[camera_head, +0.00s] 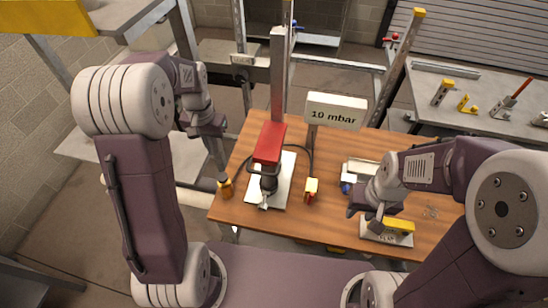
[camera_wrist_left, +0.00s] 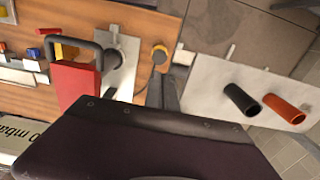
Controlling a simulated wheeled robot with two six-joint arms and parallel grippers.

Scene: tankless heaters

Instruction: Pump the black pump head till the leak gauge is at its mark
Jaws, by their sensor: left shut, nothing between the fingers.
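A dark, black-looking pump head (camera_head: 268,182) sits below a red block (camera_head: 270,142) over a white plate on the wooden table. In the left wrist view a round black part (camera_wrist_left: 115,58) shows on the plate, beside the red block (camera_wrist_left: 76,84) and a black hose loop. A white sign (camera_head: 337,111) reads "10 mbar"; I see no separate gauge mark. My left gripper (camera_head: 212,126) is shut and empty, left of the red block and apart from it. My right gripper (camera_head: 370,214) is by a yellow-topped piece; its jaws are unclear.
Small yellow-and-black (camera_head: 225,186) and red-and-yellow (camera_head: 311,189) parts stand either side of the white plate (camera_head: 282,196). A tall metal post (camera_head: 278,75) rises behind the red block. The yellow piece (camera_head: 399,226) on a white base stands at the table's front right.

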